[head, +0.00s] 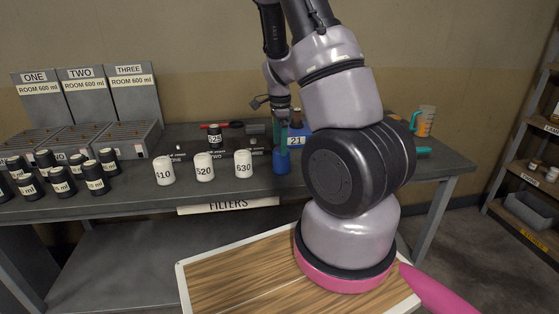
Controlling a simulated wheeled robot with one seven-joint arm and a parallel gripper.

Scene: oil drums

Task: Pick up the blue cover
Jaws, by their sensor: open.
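I cannot tell for sure which of these is the blue cover. My gripper (271,112) is open above and behind the blue piece, seen small and partly against the wall. I see nothing held in it.
Several black canisters (62,181) and three grey trays (120,137) are at left. A shelf (530,180) stands far right.

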